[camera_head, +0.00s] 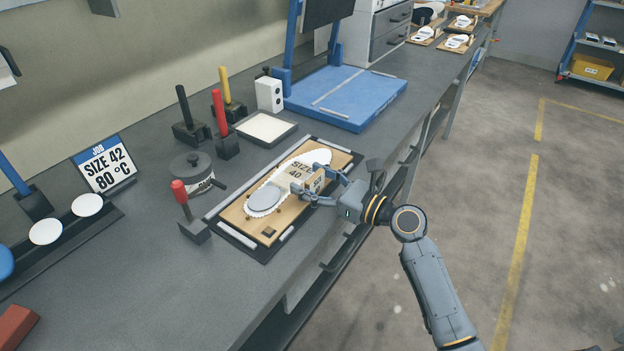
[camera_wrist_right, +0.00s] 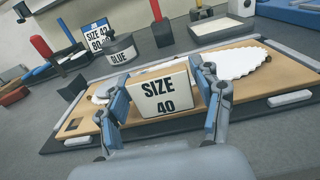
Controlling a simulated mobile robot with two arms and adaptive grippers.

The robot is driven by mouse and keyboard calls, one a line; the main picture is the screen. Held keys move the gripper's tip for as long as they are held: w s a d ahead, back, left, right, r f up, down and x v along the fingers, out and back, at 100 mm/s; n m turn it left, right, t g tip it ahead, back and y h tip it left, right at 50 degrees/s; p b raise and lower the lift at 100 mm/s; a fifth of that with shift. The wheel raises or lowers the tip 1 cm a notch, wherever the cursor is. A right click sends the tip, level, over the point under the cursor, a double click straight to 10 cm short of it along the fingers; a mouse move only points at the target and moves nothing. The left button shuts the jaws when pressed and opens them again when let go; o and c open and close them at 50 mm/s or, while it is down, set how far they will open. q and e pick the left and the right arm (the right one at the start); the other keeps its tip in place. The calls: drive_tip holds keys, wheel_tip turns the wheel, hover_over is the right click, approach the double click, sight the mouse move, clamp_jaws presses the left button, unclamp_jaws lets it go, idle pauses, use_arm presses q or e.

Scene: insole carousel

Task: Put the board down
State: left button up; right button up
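The wooden board (camera_head: 237,222) carries a white insole (camera_head: 318,158) with a grey oval plate at its near end. An upright SIZE 40 block (camera_head: 314,184) stands at its right edge. The board lies within the outline of a dark tray (camera_head: 265,254) with pale bars; I cannot tell if it touches the tray's floor. My right gripper (camera_head: 314,191) has its fingers against both sides of the block. In the right wrist view the block (camera_wrist_right: 163,92) sits between the blue finger pads, and the board (camera_wrist_right: 77,126) spreads behind it. My left gripper is not in view.
Black, red and yellow handled tools (camera_head: 217,115) and a round dark pot (camera_head: 192,170) stand left of the tray. A SIZE 42 sign (camera_head: 105,163) stands further left. A blue press base (camera_head: 345,97) is behind. The bench's front edge is close by on the right.

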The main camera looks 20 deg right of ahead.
drive_tip(key=shift+r, duration=0.1)
drive_tip(key=shift+s, duration=0.1)
drive_tip(key=v, duration=1.1)
drive_tip(key=shift+s+d+b, duration=0.3)
drive_tip(key=shift+b, duration=0.1)
